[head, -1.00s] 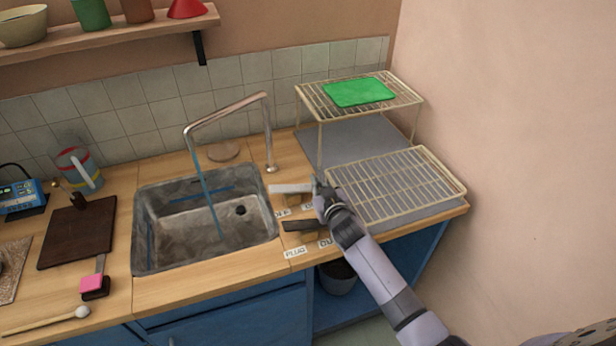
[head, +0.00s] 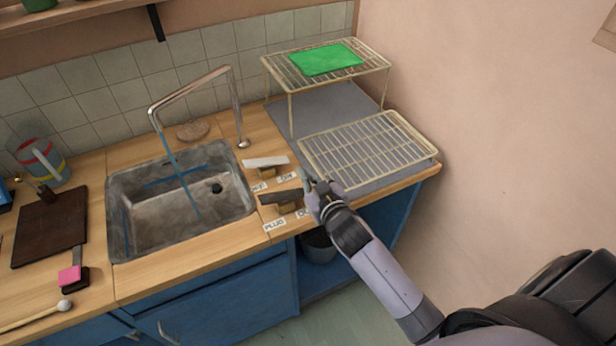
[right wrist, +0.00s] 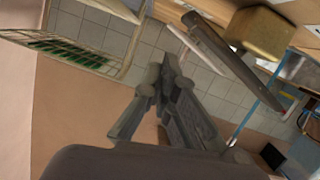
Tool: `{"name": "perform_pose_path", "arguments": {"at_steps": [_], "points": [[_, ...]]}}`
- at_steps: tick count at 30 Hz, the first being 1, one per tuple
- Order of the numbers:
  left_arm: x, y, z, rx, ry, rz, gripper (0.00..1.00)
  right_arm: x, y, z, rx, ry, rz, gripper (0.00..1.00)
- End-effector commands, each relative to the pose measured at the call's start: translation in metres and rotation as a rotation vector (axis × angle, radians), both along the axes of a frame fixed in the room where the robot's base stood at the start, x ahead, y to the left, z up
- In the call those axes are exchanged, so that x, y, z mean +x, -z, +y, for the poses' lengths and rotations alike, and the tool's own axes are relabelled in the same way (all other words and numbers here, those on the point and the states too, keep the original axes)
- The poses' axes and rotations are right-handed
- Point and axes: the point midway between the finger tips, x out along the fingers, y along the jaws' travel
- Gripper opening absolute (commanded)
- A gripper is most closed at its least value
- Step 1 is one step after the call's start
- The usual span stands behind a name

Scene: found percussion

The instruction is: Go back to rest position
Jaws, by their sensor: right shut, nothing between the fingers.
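My right gripper (head: 308,184) is shut and empty. It hangs over the counter's front edge, just right of the dark lever (head: 280,197) on its wooden block. A pale lever (head: 265,162) lies behind the dark one. In the right wrist view my gripper's fingers (right wrist: 165,75) are together, and the dark lever (right wrist: 218,45) on its wooden block (right wrist: 260,32) shows beyond them, apart from the fingers. My left gripper is in no view.
The sink (head: 180,212) has a tap (head: 190,88) with blue water running from it. A wire rack (head: 370,150) lies right of my gripper. A raised rack (head: 375,62) behind it holds a green cloth (head: 326,59). A bucket (head: 318,246) stands below. The right wall is near.

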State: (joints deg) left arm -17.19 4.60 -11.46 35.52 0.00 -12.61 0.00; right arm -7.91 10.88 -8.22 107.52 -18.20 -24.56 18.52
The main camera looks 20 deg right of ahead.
Motion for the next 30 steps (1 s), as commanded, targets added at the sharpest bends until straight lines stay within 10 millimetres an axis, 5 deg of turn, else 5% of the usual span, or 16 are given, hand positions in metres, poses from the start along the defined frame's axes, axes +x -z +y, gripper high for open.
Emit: {"name": "perform_pose_path", "arguments": {"at_steps": [21, 26, 30], "points": [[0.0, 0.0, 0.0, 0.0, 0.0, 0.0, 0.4, -0.012, 0.003, -0.001, 0.002, 0.01, 0.028, 0.0], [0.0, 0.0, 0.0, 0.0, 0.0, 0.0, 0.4, -0.054, 0.026, -0.003, 0.012, 0.056, 0.206, 0.0], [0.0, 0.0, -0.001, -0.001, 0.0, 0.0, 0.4, -0.12, 0.051, 0.0, 0.02, 0.08, 0.453, 0.0]]}}
